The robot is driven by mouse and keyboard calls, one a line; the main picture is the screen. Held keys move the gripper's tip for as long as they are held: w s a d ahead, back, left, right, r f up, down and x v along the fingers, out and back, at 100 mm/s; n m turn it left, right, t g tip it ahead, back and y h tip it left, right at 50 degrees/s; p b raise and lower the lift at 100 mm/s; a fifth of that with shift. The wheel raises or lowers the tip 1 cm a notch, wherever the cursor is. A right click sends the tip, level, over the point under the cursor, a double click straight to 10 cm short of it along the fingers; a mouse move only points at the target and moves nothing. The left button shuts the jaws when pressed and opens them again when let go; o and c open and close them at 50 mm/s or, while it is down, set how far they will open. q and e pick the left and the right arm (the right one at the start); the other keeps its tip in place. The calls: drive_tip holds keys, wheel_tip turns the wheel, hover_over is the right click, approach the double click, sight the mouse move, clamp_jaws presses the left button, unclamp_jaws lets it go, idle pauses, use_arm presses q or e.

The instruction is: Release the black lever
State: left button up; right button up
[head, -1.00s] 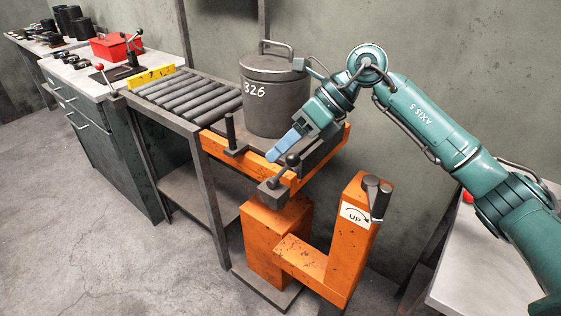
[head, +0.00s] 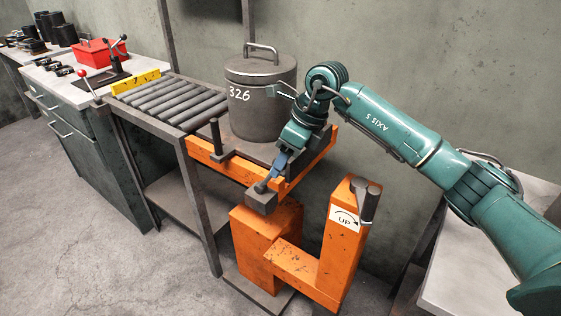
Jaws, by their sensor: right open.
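The black lever (head: 260,188) sits on a dark block (head: 262,204) at the near corner of the orange lift table (head: 225,167). Only a small dark rounded part of it shows clearly, low over the block. My right gripper (head: 273,176) is open, with its blue fingers pointing down at the lever, very close to it or touching. The fingers cover part of the lever area. My left gripper is not in view.
A lidded grey pot (head: 262,105) marked 326 stands on the lift table, beside an upright black post (head: 216,132). A crank handle (head: 369,203) with an UP label is on the orange stand. A roller conveyor (head: 178,100) adjoins on the left.

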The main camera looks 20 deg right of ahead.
drive_tip(key=shift+x, duration=0.9)
drive_tip(key=shift+r, duration=0.1)
clamp_jaws()
